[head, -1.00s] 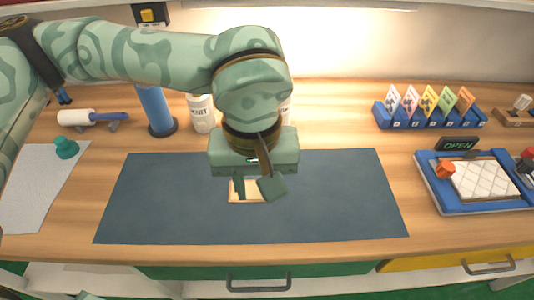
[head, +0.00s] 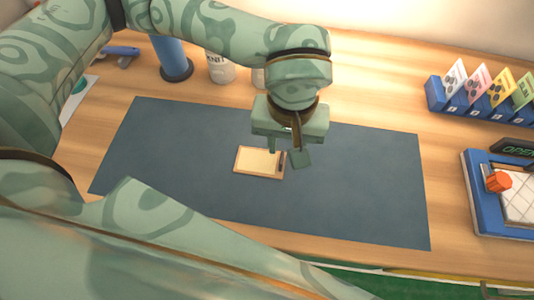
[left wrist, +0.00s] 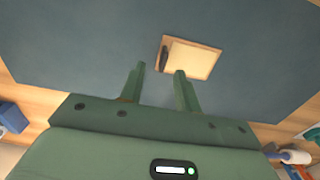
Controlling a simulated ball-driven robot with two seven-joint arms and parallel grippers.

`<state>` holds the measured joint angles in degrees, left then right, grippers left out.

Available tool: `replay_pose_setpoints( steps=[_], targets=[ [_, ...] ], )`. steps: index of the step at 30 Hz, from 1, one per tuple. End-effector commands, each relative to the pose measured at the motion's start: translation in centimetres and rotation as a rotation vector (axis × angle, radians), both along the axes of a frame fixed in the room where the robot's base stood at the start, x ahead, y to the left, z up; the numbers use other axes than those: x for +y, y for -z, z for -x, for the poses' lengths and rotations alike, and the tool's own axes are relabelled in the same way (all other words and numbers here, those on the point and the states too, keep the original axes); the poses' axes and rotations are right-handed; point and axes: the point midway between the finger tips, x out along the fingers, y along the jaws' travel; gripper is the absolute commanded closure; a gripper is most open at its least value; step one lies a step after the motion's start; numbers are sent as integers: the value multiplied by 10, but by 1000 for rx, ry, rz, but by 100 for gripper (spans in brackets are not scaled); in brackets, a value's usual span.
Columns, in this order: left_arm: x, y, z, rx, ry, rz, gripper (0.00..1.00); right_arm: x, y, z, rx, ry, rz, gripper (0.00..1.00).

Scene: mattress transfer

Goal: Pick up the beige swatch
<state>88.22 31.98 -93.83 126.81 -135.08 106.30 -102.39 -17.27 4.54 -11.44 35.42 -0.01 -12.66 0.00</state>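The beige swatch (head: 258,161) is a flat pale rectangle with a brown border and a dark strip at one end. It lies on the dark blue-grey mat (head: 180,165) and shows in the left wrist view (left wrist: 195,60) just beyond the fingertips. My left gripper (head: 286,152) is open and empty, pointing down by the swatch's dark-strip end; in the left wrist view its fingers (left wrist: 160,69) are apart with that end ahead of them. I cannot tell its exact height. My right gripper is not in view.
A blue rack (head: 480,106) of colored cards stands at the back right, with a blue-framed tray (head: 477,205) below it. A white jar (head: 221,67) and a blue post (head: 171,55) stand behind the mat. The mat around the swatch is clear.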

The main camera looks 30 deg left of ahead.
Motion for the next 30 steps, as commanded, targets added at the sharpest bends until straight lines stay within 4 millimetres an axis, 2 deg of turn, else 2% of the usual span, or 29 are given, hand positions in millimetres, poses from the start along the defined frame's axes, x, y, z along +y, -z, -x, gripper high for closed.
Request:
replay_pose_setpoints(
  steps=[4, 12, 20, 21, 24, 30],
  targets=[
    [1, 13, 0, 2, -1, 0, 67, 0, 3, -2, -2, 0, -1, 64],
    [6, 54, -2, 3, 1, 0, 67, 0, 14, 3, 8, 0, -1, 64],
    [6, 56, -3, 0, 1, 0, 67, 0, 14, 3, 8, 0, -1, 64],
    [6, 56, -3, 0, 1, 0, 73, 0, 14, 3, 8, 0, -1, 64],
    [6, 56, -3, 0, 1, -1, 100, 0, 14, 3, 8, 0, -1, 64],
    [6, 56, -3, 0, 1, -1, 100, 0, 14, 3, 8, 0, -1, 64]
  ],
)
